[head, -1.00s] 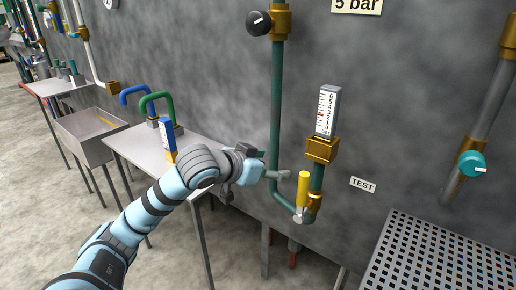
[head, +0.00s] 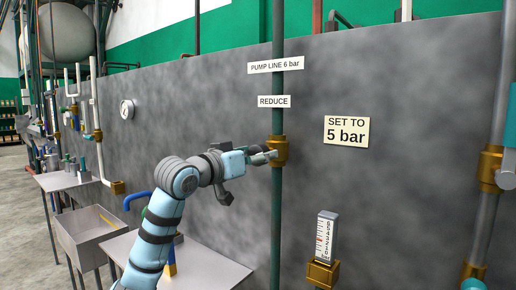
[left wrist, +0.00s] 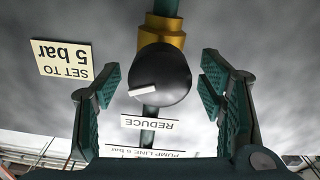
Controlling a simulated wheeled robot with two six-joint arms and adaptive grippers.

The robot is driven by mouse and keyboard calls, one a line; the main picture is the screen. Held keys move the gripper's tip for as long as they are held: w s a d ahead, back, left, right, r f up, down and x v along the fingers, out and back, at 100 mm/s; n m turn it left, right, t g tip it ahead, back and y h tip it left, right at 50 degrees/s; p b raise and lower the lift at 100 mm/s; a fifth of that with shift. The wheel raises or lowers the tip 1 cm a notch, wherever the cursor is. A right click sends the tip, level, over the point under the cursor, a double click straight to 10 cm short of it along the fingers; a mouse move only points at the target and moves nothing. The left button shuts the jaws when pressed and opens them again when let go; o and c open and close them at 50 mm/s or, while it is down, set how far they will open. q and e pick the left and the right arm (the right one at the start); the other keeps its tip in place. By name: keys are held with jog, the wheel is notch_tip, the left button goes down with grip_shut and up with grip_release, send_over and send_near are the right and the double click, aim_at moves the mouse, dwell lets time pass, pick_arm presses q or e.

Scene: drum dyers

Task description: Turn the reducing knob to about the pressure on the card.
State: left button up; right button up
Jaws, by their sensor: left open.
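The black round reducing knob (left wrist: 165,75) with a white pointer bar shows in the left wrist view, in front of a brass fitting (head: 279,151) on the green pipe. In the head view my left gripper covers the knob. My left gripper (head: 264,156) is open at the fitting, its fingers on either side of the knob in the wrist picture; I see no clear contact. The cream card (head: 346,131) reads "SET TO 5 bar". A white gauge (head: 326,238) with a scale stands on a brass fitting at lower right; its reading is too small to tell. My right gripper is out of view.
The labels "REDUCE" (head: 274,101) and "PUMP LINE 6 bar" (head: 276,65) are on the pipe above the fitting. A grey table (head: 215,267) and a sink (head: 85,235) stand at lower left. Another pipe (head: 489,205) with brass fittings runs at right.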

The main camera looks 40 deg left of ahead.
pick_arm(q)
jog(key=shift+w, duration=0.45)
jog(key=c, duration=1.2)
jog(key=shift+o, duration=0.2)
